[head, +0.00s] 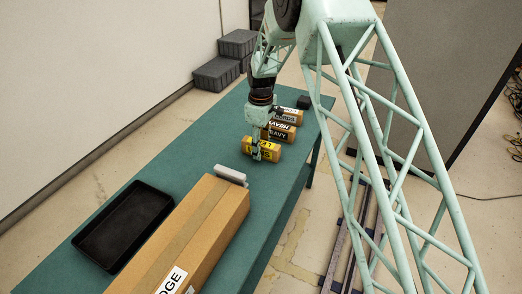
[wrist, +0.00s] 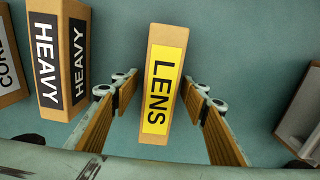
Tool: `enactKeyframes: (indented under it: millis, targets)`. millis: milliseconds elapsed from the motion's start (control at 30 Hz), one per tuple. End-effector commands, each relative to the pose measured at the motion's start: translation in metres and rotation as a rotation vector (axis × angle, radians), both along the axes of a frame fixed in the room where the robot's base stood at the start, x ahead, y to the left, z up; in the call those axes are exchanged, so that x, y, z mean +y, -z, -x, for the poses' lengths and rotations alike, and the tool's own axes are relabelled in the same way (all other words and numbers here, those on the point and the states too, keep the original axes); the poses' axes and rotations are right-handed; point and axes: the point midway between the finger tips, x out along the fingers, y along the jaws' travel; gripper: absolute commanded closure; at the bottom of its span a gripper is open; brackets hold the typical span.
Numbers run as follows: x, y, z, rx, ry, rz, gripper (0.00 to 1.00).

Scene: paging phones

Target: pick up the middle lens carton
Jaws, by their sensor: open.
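The lens carton (head: 271,152) is a small brown box with a yellow LENS label, at the near end of a row of three cartons on the green table. The middle carton in that row is labelled HEAVY (head: 281,131). In the wrist view the lens carton (wrist: 163,80) lies between the fingers of my gripper (wrist: 160,90), with a gap on both sides. My gripper (head: 257,150) is open over it in the head view and hides part of its label. The HEAVY carton (wrist: 58,50) also shows left of my fingers.
A third carton (head: 292,115) lies behind the HEAVY one, with a small black item (head: 304,102) beyond. Nearer are a grey object (head: 231,175), a long cardboard box (head: 190,232) and an empty black tray (head: 124,225). The table (head: 185,160) is bare left of the row.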

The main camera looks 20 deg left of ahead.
Motion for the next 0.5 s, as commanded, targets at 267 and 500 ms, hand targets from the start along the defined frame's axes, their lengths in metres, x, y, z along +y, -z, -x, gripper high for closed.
enactKeyframes:
  millis: [267, 500]
  targets:
    - [0.0001, -0.0004, -0.0001, 0.000, 0.000, 0.000, 0.59]
    - [0.0001, -0.0005, -0.0002, 0.000, 0.000, 0.000, 0.65]
